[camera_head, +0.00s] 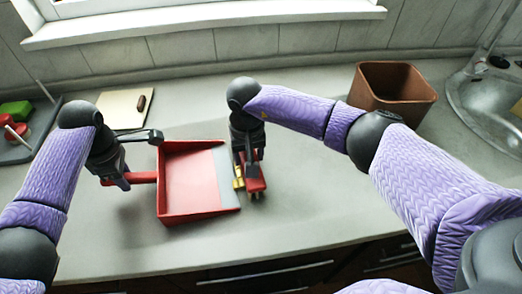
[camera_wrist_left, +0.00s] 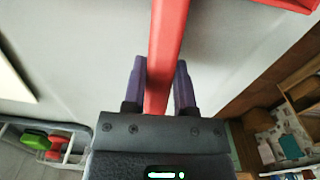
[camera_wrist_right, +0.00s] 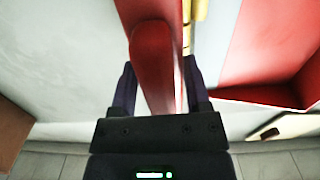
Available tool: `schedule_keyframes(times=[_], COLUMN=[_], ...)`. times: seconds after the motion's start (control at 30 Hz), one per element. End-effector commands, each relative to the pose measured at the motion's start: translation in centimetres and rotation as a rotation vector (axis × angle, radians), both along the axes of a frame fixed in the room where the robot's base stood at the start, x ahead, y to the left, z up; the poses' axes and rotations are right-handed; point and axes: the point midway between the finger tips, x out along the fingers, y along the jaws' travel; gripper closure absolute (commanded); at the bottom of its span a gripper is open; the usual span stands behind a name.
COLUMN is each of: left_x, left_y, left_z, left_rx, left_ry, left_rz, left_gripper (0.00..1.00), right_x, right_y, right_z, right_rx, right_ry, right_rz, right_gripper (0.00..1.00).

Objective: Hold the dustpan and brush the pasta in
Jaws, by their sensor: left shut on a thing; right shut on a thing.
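The red dustpan (camera_head: 190,185) lies on the grey counter, its grey lip (camera_head: 226,178) facing right. My left gripper (camera_head: 124,179) is shut on its red handle, which also shows between the fingers in the left wrist view (camera_wrist_left: 166,50). My right gripper (camera_head: 252,168) is shut on the red brush (camera_head: 256,184), just right of the lip. The brush also shows in the right wrist view (camera_wrist_right: 152,55). Yellow pasta (camera_head: 239,183) sits between the brush and the lip, partly hidden by the brush and gripper. I see no pasta inside the pan.
A brown bin (camera_head: 393,84) stands at the back right, beside a metal sink (camera_head: 485,100). A cream board (camera_head: 122,106) with a small dark brown object lies at the back left. A rack with green and red things (camera_head: 25,130) is at far left. The counter's front middle is clear.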

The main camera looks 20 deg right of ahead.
Motion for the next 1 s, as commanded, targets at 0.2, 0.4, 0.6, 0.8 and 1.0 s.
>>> schedule_keyframes(times=[0.2, 0.4, 0.6, 0.8, 1.0], left_x=[0.0, 0.0, 0.0, 0.0, 0.0], left_y=[0.0, 0.0, 0.0, 0.0, 0.0], left_z=[0.0, 0.0, 0.0, 0.0, 0.0], left_rx=[0.000, 0.000, 0.000, 0.000, 0.000], left_ry=[0.000, 0.000, 0.000, 0.000, 0.000], left_rz=[0.000, 0.000, 0.000, 0.000, 0.000], left_gripper=[1.00, 1.00, 1.00, 1.00, 1.00], right_x=[0.2, 0.2, 0.5, 0.8, 0.9], right_y=[0.9, 0.9, 2.6, 4.4, 4.8], right_z=[0.1, 0.0, 0.1, 0.2, 0.3], right_rx=[0.000, 0.000, 0.001, 0.000, 0.000], right_ry=[-0.002, -0.001, -0.001, 0.000, -0.001], right_rz=[0.000, 0.000, 0.001, 0.001, -0.001], right_gripper=[0.98, 0.98, 0.98, 0.98, 0.98])
